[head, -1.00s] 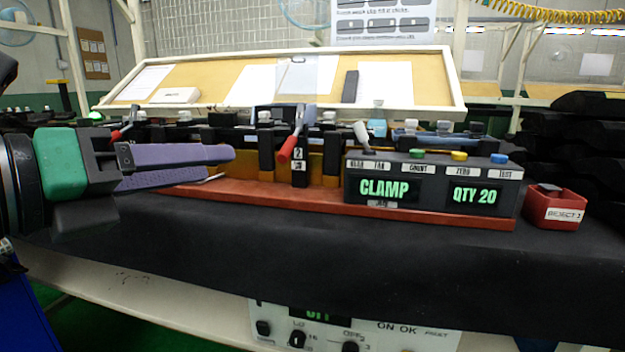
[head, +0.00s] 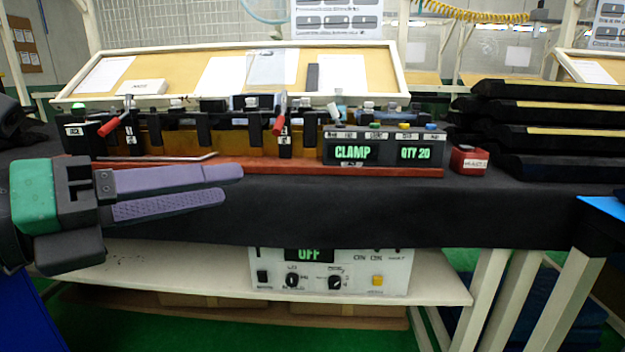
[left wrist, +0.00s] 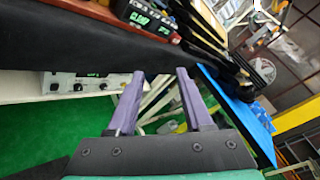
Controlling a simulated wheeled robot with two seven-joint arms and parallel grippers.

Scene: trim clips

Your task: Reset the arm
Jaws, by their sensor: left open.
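My left gripper (head: 232,184) has purple fingers and a green-and-black body. It reaches in from the left in the head view, in front of the bench's black front edge. Its fingers are apart with nothing between them. In the left wrist view the two purple fingers (left wrist: 158,75) stand apart, with floor and bench legs beyond them. The clamp fixture (head: 260,167) on its red base stands behind the gripper, not touched. Its display box (head: 385,149) reads CLAMP and QTY 20. My right gripper is not in view.
Stacked black trim parts (head: 545,120) lie at the right. A white control box (head: 330,272) reading OFF stands on the shelf below. A blue surface (left wrist: 235,110) lies right of the fingers in the left wrist view.

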